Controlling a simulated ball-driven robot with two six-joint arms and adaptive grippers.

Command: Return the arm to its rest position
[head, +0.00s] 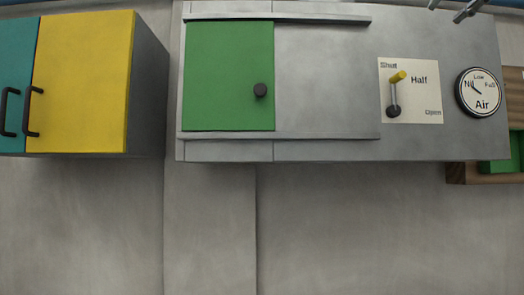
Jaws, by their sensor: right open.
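My right gripper (468,10) shows only in part at the top right edge of the head view, above the grey machine (325,85). Its dark fingers are apart, and nothing shows between them. It is clear of the lever and the gauge. The rest of the right arm is out of the picture. My left gripper is not in view.
The machine has a green sliding door (228,75) with a black knob, a yellow-tipped lever (395,92) on a white plate, and a round air gauge (480,92). A yellow cabinet door (82,82) is at left. A wooden box (470,173) is at right.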

